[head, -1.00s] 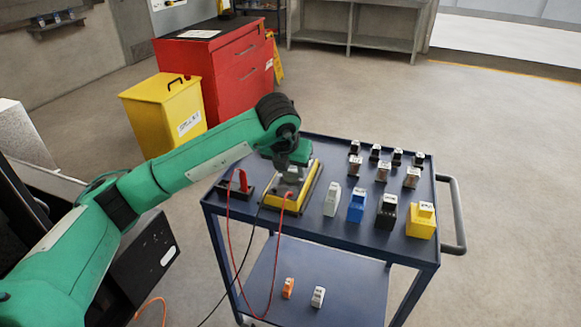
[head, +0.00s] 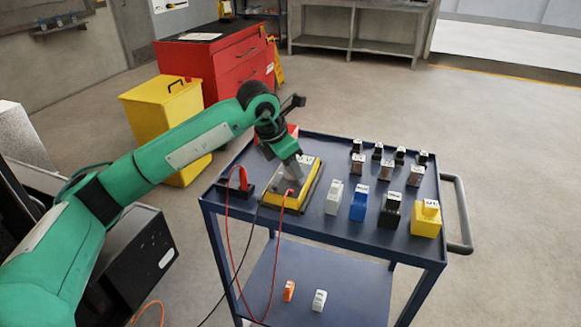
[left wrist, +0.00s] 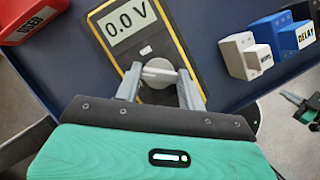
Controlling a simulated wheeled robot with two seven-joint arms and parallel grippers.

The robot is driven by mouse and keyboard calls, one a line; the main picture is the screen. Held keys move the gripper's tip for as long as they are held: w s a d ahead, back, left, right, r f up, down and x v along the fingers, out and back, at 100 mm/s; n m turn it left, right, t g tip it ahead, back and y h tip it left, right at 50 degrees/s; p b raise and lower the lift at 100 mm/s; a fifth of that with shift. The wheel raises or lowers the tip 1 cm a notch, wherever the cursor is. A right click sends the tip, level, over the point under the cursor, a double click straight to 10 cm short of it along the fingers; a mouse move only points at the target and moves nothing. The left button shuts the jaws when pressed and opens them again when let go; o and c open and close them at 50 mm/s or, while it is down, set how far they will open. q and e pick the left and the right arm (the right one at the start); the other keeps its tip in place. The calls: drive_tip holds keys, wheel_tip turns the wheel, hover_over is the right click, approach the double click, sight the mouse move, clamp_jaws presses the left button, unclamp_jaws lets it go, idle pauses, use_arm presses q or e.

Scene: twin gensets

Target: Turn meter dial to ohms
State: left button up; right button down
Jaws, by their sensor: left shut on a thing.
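The meter (head: 303,190) is a yellow-edged dark box lying on the blue cart top; its display (left wrist: 128,22) reads "0.0 V" in the left wrist view. Its round grey dial (left wrist: 158,73) sits below the display. My left gripper (left wrist: 158,82) is over the meter with one finger on each side of the dial, shut on it. The gripper also shows in the head view (head: 293,172), reaching down onto the meter and hiding the dial there. A red lead and a black lead run from the meter over the cart's front edge.
Right of the meter stand white (head: 334,197), blue (head: 358,203), black (head: 390,210) and yellow (head: 426,218) blocks, with several small dark-based ones behind. A black holder with a red part (head: 240,182) is left of the meter. The cart's handle (head: 458,215) is on the right.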

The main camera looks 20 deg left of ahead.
use_arm(q)
drive_tip(key=shift+w+m+h, duration=0.1)
drive_tip(key=shift+m+h, duration=0.3)
drive_tip(key=shift+m, duration=0.5)
drive_tip(key=m+g, duration=0.1)
drive_tip(key=m, duration=0.1)
drive_tip(key=shift+a+r+m+h, duration=0.1)
drive_tip(key=shift+m+h, duration=0.2)
drive_tip(key=shift+m, duration=0.1)
drive_tip(key=m+g, duration=0.1)
drive_tip(key=m, duration=0.2)
drive_tip(key=shift+w+g, duration=0.15)
drive_tip(key=shift+g, duration=0.15)
drive_tip(key=shift+m+g, duration=0.4)
drive_tip(key=shift+m, duration=0.8)
drive_tip(key=o, duration=1)
